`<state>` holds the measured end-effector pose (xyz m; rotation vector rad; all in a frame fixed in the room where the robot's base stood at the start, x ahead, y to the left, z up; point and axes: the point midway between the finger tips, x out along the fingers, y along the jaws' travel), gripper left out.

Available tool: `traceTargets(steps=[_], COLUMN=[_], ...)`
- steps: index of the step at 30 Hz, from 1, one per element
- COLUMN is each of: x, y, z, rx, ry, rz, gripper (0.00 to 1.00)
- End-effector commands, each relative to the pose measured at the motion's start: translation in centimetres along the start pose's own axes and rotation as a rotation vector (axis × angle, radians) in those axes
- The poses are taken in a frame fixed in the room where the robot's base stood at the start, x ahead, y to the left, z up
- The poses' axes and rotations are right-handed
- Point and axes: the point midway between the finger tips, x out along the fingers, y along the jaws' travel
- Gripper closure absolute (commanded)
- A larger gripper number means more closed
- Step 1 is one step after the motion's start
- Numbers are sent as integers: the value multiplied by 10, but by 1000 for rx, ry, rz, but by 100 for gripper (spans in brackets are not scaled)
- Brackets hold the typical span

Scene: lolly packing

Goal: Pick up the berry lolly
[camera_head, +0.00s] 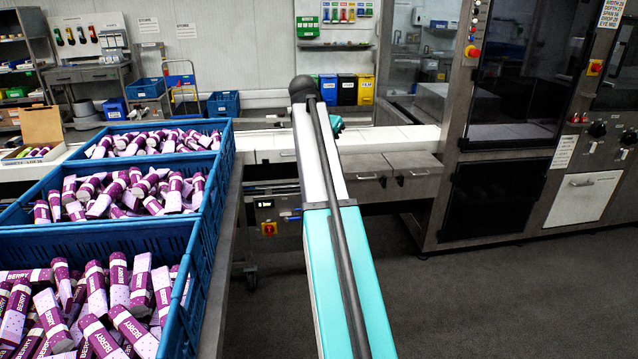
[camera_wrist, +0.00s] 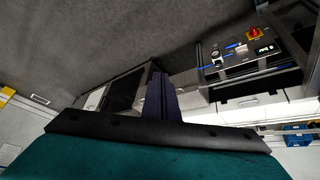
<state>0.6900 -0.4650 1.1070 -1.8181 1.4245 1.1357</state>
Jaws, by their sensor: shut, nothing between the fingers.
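Berry lollies in purple and lilac wrappers marked BERRY fill three blue crates at the left of the head view. Some lie in the front crate (camera_head: 190,290), such as one berry lolly (camera_head: 140,286). More lie in the middle crate (camera_head: 212,197) and the back crate (camera_head: 228,137). My gripper shows in the wrist view (camera_wrist: 160,78) as dark fingers close together, shut and empty. It points toward the floor and machinery, with no lolly in that view. In the head view my arm reaches away to the right of the crates, and the fingers are hidden.
An open carton (camera_head: 43,128) stands on the surface left of the crates. A white conveyor (camera_head: 385,137) runs behind my arm to a dark machine (camera_head: 515,150) at right. A control box (camera_wrist: 255,50) shows in the wrist view. The floor (camera_head: 500,300) at right is clear.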

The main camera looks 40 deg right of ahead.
Motion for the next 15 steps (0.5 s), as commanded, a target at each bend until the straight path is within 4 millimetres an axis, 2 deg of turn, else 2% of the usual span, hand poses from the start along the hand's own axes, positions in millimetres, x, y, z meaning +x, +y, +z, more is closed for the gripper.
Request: traceTargets(steps=[1,5,10,15], x=[-20,-42,-48,-48], y=[5,20,30,33], z=[-20,-38,-39,-38], rx=[60,208,332,377], ry=[7,8,3,0], rz=[19,73,118,133], gripper=[100,100,100,100])
